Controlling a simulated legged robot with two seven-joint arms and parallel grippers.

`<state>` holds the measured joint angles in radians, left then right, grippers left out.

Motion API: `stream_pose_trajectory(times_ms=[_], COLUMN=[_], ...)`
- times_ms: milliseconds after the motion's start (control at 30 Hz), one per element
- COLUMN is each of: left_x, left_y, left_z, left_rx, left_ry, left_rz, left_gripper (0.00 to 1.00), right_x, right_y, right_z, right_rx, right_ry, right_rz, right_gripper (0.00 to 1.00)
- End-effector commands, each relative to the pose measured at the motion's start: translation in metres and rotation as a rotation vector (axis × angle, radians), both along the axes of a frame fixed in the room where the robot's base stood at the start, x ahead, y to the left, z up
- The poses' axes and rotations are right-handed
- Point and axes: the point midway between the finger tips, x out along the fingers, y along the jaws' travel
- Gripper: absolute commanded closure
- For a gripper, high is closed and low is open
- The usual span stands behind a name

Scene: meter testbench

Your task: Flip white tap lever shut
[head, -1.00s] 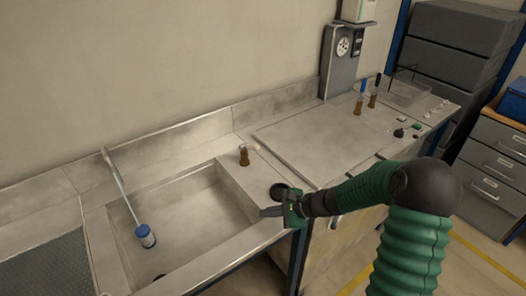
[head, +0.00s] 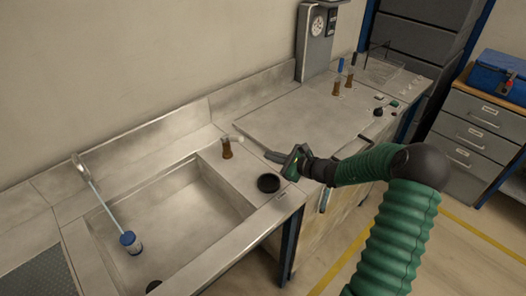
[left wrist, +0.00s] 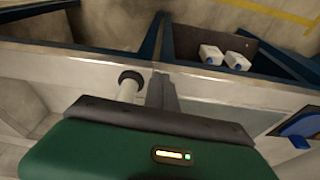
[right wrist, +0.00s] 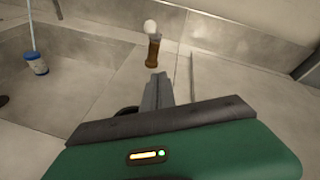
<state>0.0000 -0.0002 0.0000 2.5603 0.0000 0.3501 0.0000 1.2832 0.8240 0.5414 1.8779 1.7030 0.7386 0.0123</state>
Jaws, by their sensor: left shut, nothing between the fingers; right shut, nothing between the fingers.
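A small brown tap (head: 226,150) stands on the steel worktop just right of the sink. Its white lever (head: 238,139) points right in the head view. In the right wrist view the tap (right wrist: 153,54) is straight ahead of the fingertips, with the lever's round white end (right wrist: 150,26) above it. My right gripper (head: 270,156) is shut and empty, to the right of the tap and apart from it. It also shows in the right wrist view (right wrist: 158,80). My left gripper (left wrist: 163,82) is shut and empty in the left wrist view, outside the head view.
The sink (head: 185,205) holds a blue-capped, stick-like item (head: 130,241). A black round opening (head: 268,183) lies near the front edge. Two taps with blue (head: 339,66) and black (head: 352,60) levers stand at the back right. A grey dial post (head: 316,40) stands behind.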

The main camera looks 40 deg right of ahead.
Motion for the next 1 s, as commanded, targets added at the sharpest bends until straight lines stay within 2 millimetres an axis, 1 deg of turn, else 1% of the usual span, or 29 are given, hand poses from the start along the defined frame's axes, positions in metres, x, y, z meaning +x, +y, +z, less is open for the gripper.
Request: stream_pose_trajectory(times_ms=[100, 367, 400, 500, 600, 700, 1000], left_x=[0.000, 0.000, 0.000, 0.000, 0.000, 0.000, 0.000], left_y=[0.000, 0.000, 0.000, 0.000, 0.000, 0.000, 0.000], left_z=[0.002, 0.006, 0.010, 0.015, 0.017, 0.018, 0.018], left_rx=[0.000, 0.000, 0.000, 0.000, 0.000, 0.000, 0.000], left_ry=[0.000, 0.000, 0.000, 0.000, 0.000, 0.000, 0.000], left_rz=[0.000, 0.000, 0.000, 0.000, 0.000, 0.000, 0.000], left_gripper=[1.00, 1.00, 1.00, 1.00, 1.00, 1.00, 1.00], right_x=[0.024, 0.077, 0.081, 0.087, 0.091, 0.093, 0.093], right_y=[0.007, 0.017, 0.020, 0.028, 0.033, 0.035, 0.035], right_z=[-0.007, -0.024, -0.018, -0.003, 0.004, 0.007, 0.006], right_rx=[0.003, 0.001, 0.000, -0.001, -0.001, -0.001, 0.000], right_ry=[-0.001, 0.000, -0.002, -0.002, -0.002, -0.001, 0.000], right_rz=[0.005, 0.003, 0.003, 0.002, 0.002, 0.002, 0.001], right_gripper=[1.00, 1.00, 1.00, 1.00, 1.00, 1.00, 1.00])
